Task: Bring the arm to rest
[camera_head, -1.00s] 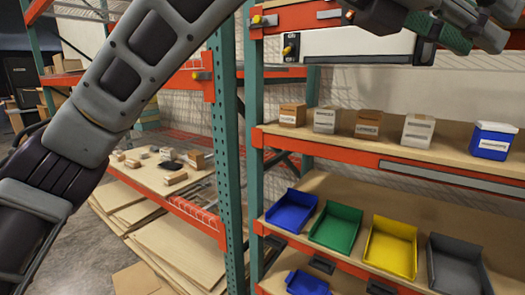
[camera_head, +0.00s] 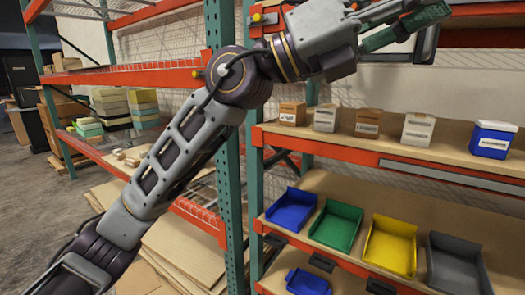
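My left arm crosses the picture from the lower left to the top right. My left gripper (camera_head: 415,20), with a green pad on a finger, is at the top edge, in front of the upper rack level. Part of it is cut off by the frame, so I cannot tell how far apart its fingers are. I see nothing clearly held in it. The white console box on the upper level is largely hidden behind my gripper and wrist. My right arm and gripper are not in view.
A rack with a green post (camera_head: 228,160) stands close behind my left arm. Several small boxes and a blue-and-white container (camera_head: 492,139) stand on its middle shelf. Blue (camera_head: 291,211), green (camera_head: 335,226), yellow (camera_head: 390,247) and grey (camera_head: 457,265) bins sit below.

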